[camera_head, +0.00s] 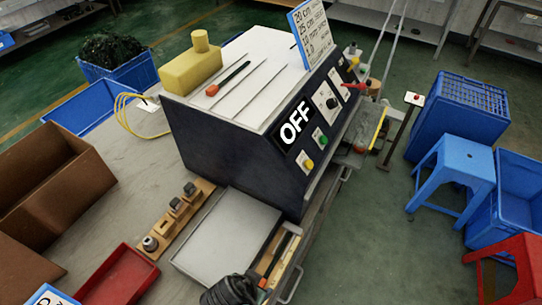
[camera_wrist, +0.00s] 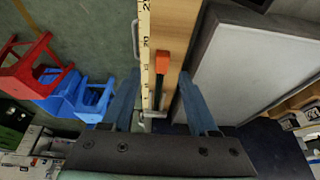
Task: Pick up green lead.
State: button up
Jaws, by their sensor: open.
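A heap of dark green coiled lead (camera_head: 108,48) fills a blue crate (camera_head: 128,74) at the back left in the head view. Single leads in it cannot be told apart. The green lead is not identifiable in the wrist view.
The dark machine marked OFF (camera_head: 240,150) stands mid-table. A grey tray (camera_head: 225,238), a red tray (camera_head: 118,278) and brown boxes (camera_head: 60,195) lie in front and left. A blue stool (camera_head: 460,165) stands right.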

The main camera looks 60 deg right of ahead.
aim_at(262, 281)
jog(key=shift+d+x, duration=0.25)
jog(key=shift+x, duration=1.6)
jog(key=shift+w+r, duration=0.1)
jog(key=shift+w, duration=0.05)
grip_shut()
